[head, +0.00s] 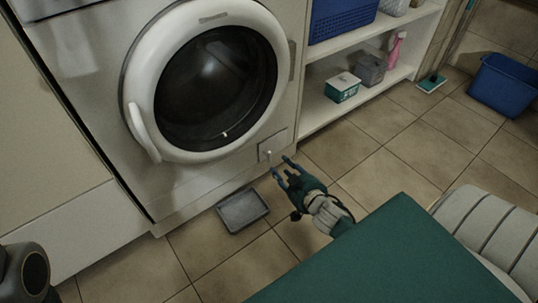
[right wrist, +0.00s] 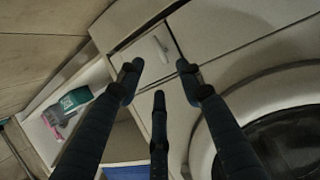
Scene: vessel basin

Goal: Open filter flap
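The filter flap (head: 272,145) is a small square panel low on the front of the white washing machine (head: 85,75), below and right of the round door. It looks shut, flush with the front, with a small pale handle. In the right wrist view the flap (right wrist: 143,62) is ahead of the fingers, its handle (right wrist: 161,46) standing out. My right gripper (head: 282,166) is open and empty, just in front of and below the flap, apparently without touching it. Its spread fingers (right wrist: 160,84) also show in the right wrist view. My left gripper is not in view.
A grey tray (head: 243,210) lies on the tiled floor below the flap. An open shelf (head: 322,113) with a teal-and-white box (head: 342,88) and a pink bottle (head: 395,48) stands right of the machine. A blue basin (head: 505,85) is at far right.

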